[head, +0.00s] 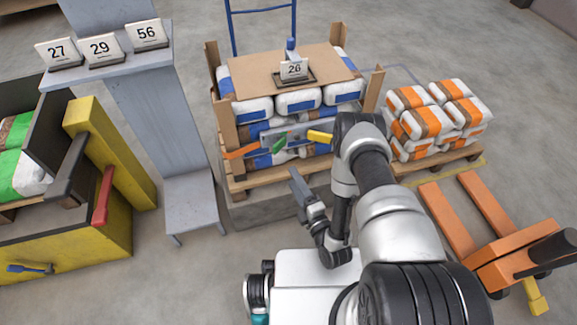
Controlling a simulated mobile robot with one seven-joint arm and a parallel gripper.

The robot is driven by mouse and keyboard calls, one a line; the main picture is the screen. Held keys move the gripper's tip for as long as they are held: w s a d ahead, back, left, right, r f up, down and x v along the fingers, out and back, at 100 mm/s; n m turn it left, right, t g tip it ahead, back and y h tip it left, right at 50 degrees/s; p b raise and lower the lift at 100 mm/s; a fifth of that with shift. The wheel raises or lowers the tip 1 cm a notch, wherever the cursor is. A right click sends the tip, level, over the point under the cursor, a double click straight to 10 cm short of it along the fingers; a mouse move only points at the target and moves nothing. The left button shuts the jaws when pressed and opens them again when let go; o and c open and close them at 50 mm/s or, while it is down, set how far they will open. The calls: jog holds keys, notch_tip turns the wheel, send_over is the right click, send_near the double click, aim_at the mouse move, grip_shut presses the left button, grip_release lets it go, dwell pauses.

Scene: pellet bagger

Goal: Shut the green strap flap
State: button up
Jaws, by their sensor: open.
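The green strap flap (279,144) is a small piece on a grey plate (296,133) at the front of the pallet stack. It sits between an orange flap (241,152) on its left and a yellow flap (320,137) on its right. The green flap looks slanted; I cannot tell how far it stands out from the plate. My gripper (296,181) is in front of and below the green flap, pointing up toward the stack. It is apart from the flap and holds nothing that I can see. Its fingers are small and seen from behind.
Blue-and-white bags (298,100) fill the wooden-posted pallet, with a number 26 card (294,69) on top. A grey stand (190,197) and yellow bin (105,232) are left. Orange-and-white bags (437,119) and an orange pallet jack (510,255) are right.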

jog(key=shift+p+v, duration=0.4)
jog(key=shift+v, duration=1.1)
jog(key=shift+c, duration=0.3)
